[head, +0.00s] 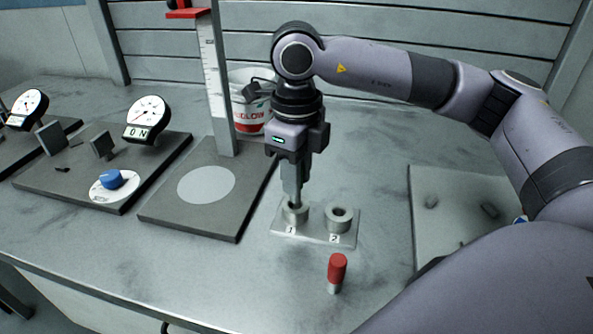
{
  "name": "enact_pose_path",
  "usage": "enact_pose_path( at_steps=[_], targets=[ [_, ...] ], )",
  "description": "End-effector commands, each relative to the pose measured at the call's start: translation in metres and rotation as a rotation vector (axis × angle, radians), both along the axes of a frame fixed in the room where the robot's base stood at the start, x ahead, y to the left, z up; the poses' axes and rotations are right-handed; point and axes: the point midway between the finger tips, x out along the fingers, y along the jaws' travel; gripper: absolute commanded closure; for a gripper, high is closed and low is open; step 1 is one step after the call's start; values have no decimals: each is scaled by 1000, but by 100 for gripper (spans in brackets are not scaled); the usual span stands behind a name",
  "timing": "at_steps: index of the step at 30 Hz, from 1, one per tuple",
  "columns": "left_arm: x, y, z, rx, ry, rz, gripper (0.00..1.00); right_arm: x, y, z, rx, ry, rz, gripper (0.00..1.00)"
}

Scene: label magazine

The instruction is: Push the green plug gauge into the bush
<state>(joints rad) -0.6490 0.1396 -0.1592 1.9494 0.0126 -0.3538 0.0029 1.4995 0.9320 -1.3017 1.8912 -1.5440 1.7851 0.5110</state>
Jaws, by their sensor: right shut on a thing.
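My right gripper (292,198) points straight down over the bush marked 1 (295,217), with its fingertips at the bush's top. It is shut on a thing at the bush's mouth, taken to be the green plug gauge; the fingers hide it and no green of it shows. I cannot tell how deep it sits. The bush marked 2 (338,222) stands to the right on the same plate (313,239), its hole open and empty. A red-topped plug gauge (337,270) stands upright in front of the plate. My left gripper is not in view.
A height gauge on a dark base (160,213) stands to the left. Dial gauge stands (70,176) are further left. A white bucket (246,92) is behind my gripper. A grey board (455,205) lies at right. The front table is mostly clear.

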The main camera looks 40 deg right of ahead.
Motion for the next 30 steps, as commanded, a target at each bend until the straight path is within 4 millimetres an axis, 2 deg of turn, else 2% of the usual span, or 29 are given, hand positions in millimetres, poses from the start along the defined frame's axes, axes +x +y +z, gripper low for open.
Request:
enact_pose_path(
  at_steps=[30],
  targets=[
    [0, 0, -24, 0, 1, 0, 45, 0, 0, -27, 0, 0, 1, 100]
  ],
)
